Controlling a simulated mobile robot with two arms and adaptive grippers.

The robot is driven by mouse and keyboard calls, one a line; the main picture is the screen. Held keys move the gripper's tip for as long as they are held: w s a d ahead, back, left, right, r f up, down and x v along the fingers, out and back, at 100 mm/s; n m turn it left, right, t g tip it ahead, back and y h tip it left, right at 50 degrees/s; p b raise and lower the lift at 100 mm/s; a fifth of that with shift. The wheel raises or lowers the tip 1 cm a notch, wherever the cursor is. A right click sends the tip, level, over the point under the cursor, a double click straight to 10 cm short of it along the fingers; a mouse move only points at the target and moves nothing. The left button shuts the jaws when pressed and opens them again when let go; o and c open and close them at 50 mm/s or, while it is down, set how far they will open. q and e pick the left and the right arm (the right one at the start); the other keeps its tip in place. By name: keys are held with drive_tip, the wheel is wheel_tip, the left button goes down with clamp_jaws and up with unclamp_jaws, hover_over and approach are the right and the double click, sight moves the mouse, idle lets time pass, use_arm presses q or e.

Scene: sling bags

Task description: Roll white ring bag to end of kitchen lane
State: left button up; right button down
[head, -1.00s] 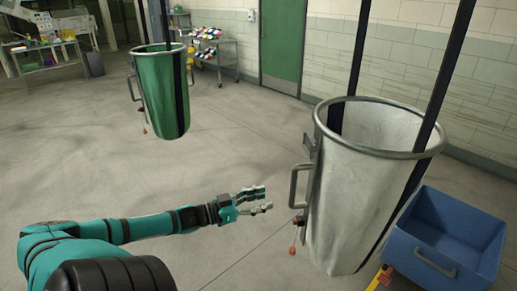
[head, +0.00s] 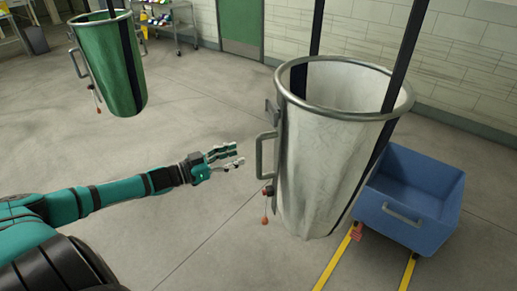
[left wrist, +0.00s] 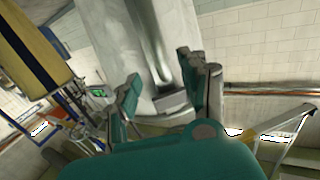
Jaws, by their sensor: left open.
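The white ring bag (head: 325,165) hangs upright from dark straps, under a round metal ring (head: 345,112), right of centre in the head view. A grey metal handle (head: 259,156) sticks out on its left side. A red pull on a cord (head: 265,221) hangs below the handle. My left gripper (head: 239,155) is open and empty, with its fingers pointing at the handle from a short way to its left. In the left wrist view a metal bar, likely the handle (left wrist: 150,45), shows beyond the spread fingers (left wrist: 162,78). My right gripper is not in view.
A blue cart (head: 425,230) stands right of the bag. Yellow floor lines (head: 335,262) run in front of it. A green ring bag (head: 118,70) hangs at the back left. A shelf cart (head: 172,25) and green door (head: 240,25) are behind. Floor between the bags is clear.

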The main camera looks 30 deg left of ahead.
sight(259, 148)
use_arm(q)
drive_tip(key=p+x, duration=0.1)
drive_tip(key=x, duration=0.7)
drive_tip(key=shift+w+d, duration=0.2)
drive_tip(key=shift+w, duration=0.05)
drive_tip(key=shift+c, duration=0.5)
drive_tip(key=shift+r, duration=0.1)
clamp_jaws()
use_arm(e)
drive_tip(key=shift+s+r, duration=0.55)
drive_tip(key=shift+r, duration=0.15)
